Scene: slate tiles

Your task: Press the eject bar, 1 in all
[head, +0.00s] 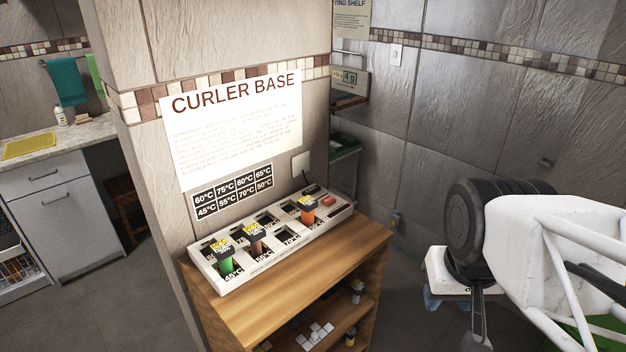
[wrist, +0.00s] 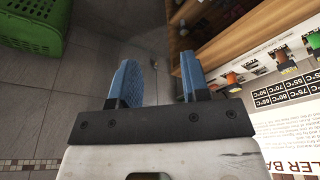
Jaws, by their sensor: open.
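The white curler base (head: 262,263) sits on top of a wooden shelf unit against the tiled pillar. A green curler (head: 225,263), a brown curler (head: 256,246) and an orange curler (head: 307,214) stand in slots; other slots are empty. My gripper (head: 447,304) is to the right of the shelf unit, apart from the base. In the wrist view my gripper (wrist: 160,75) has blue fingers spread apart with nothing between them.
The wooden shelf top (head: 330,262) has bare room in front of the base. Lower shelves hold small white blocks (head: 316,335) and jars. A green crate (wrist: 30,27) is on the floor in the wrist view. A sign (head: 232,127) hangs above the base.

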